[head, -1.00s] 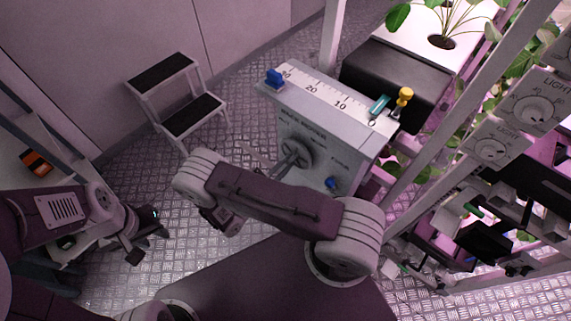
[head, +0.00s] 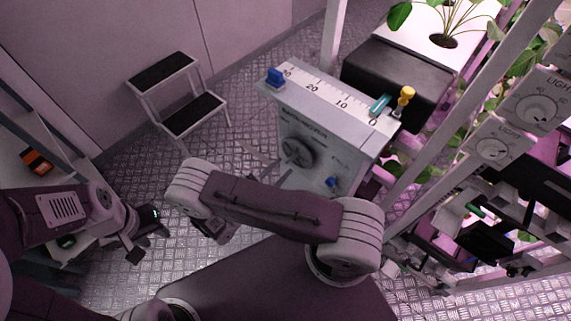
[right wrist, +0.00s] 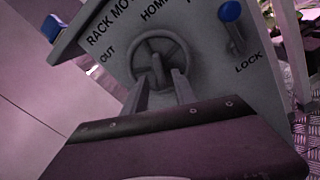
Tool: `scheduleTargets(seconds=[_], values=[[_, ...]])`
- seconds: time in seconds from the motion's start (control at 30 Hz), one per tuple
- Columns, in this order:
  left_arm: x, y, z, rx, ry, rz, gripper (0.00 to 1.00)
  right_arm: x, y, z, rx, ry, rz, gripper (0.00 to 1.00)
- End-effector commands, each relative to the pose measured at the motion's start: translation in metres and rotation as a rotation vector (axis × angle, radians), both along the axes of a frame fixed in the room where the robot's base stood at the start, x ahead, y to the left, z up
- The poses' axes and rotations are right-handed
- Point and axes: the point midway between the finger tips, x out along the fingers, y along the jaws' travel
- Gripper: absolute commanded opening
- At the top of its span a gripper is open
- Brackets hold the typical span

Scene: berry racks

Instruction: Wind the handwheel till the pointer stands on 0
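The handwheel (head: 297,152) is a grey wheel on the front of a grey box marked RACK MOVER; it also shows in the right wrist view (right wrist: 160,62). On top is a white scale (head: 325,94) marked 30 to 0. A teal pointer (head: 380,104) lies across it between 10 and 0, closer to 0; its exact reading is too small to tell. My right gripper (right wrist: 160,84) faces the wheel, its two fingers apart with nothing clearly held; finger contact with the wheel cannot be told. My left gripper (head: 146,236) is open and empty at the left, far from the wheel.
A blue lock lever (head: 332,182) is on the box front, right of the wheel. A blue block (head: 275,77) sits at the scale's 30 end, a yellow-topped knob (head: 404,97) near 0. A step stool (head: 177,95) stands behind left. Rack posts crowd the right.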

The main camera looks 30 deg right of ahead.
Motion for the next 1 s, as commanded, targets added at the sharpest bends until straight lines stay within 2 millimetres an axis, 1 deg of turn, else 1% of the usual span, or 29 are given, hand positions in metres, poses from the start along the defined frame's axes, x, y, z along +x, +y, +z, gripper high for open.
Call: scheduleTargets(seconds=[0.03,0.1,0.23,0.37,0.57,0.6,0.67,0.7,0.73,0.77,0.87,0.9,1.0], values=[[0.0,0.0,-0.003,0.0,0.0,0.0,0.36,-0.004,0.013,-0.002,0.002,-0.002,0.006,0.33],[0.0,0.0,-0.005,0.0,0.0,0.0,0.36,-0.01,0.027,-0.002,0.002,-0.002,0.006,0.33],[0.0,0.0,-0.007,0.0,0.0,0.0,0.36,-0.019,0.047,-0.002,0.002,-0.001,0.004,0.33],[0.0,0.0,-0.008,0.0,0.0,0.0,0.36,-0.023,0.056,-0.001,0.002,0.001,0.001,0.33],[0.0,0.0,-0.008,0.0,0.0,0.0,0.36,-0.024,0.057,0.0,0.001,0.001,0.0,0.33],[0.0,0.0,-0.008,0.0,0.0,0.0,0.36,-0.024,0.057,0.0,0.001,0.001,0.0,0.35],[0.0,0.0,-0.008,0.0,0.0,0.0,0.36,-0.024,0.057,0.0,-0.004,0.014,0.0,0.52],[0.0,0.0,-0.008,0.0,0.0,0.0,0.36,-0.024,0.057,0.0,-0.019,0.05,0.0,0.63],[0.0,0.0,-0.008,0.0,0.0,0.0,0.36,-0.023,0.057,0.0,-0.039,0.098,0.0,0.69],[0.0,0.0,-0.008,0.0,0.0,0.0,0.36,-0.023,0.057,-0.001,-0.065,0.163,0.0,0.69],[0.0,0.0,-0.008,0.0,0.0,0.0,0.36,-0.022,0.057,-0.001,-0.194,0.48,0.006,0.69],[0.0,0.0,-0.007,0.0,0.0,0.0,0.36,-0.022,0.057,-0.002,-0.254,0.626,0.007,0.69],[0.0,0.0,-0.003,0.0,0.0,0.0,0.36,-0.022,0.057,-0.001,-0.399,0.97,0.012,0.69]])
